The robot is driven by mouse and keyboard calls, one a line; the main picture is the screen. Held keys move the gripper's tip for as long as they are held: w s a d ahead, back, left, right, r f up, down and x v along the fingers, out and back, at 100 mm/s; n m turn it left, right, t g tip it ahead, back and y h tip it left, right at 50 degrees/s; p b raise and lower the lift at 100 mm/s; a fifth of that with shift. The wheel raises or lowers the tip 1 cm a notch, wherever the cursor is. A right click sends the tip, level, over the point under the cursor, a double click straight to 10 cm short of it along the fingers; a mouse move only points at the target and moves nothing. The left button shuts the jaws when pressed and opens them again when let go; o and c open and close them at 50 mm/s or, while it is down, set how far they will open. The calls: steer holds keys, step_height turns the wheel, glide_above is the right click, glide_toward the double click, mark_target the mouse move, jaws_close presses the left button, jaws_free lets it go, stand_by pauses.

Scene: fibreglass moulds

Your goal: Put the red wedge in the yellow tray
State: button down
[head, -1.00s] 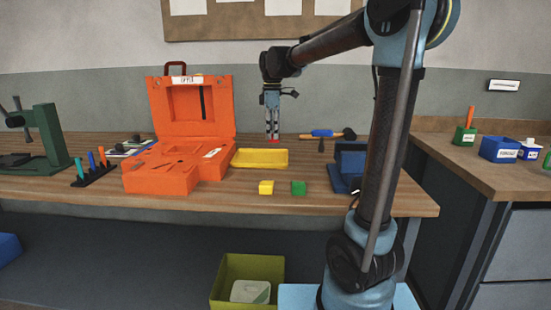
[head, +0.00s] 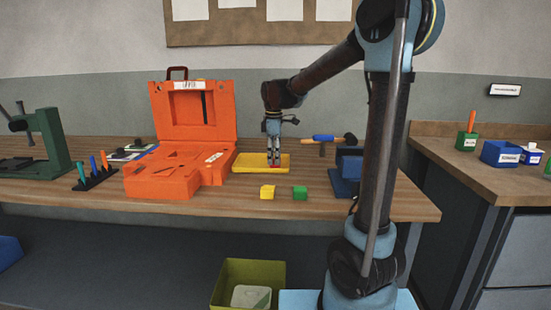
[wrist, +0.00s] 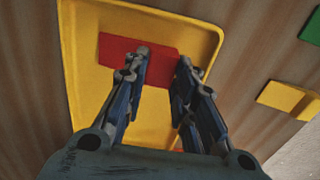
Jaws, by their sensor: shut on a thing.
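The red wedge (wrist: 118,50) is between the fingertips of my gripper (wrist: 163,62), seen from above in the wrist view. In the head view, the wedge (head: 275,167) is a small red patch at the tips of my gripper (head: 274,163). My gripper points down and is shut on the wedge. The yellow tray (head: 243,164) lies on the bench, right of the orange case. The wedge is within the tray's outline, low down; I cannot tell whether it touches the floor. The tray's rim (wrist: 222,40) surrounds it in the wrist view.
A yellow block (head: 267,192) and a green block (head: 299,193) stand in front of the tray. The open orange case (head: 160,182) is to the left.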

steer(key=c, duration=1.3)
jaws_free()
step_height(320, 180, up, 12)
steer(key=shift+r, duration=0.1)
steer(key=shift+s, duration=0.1)
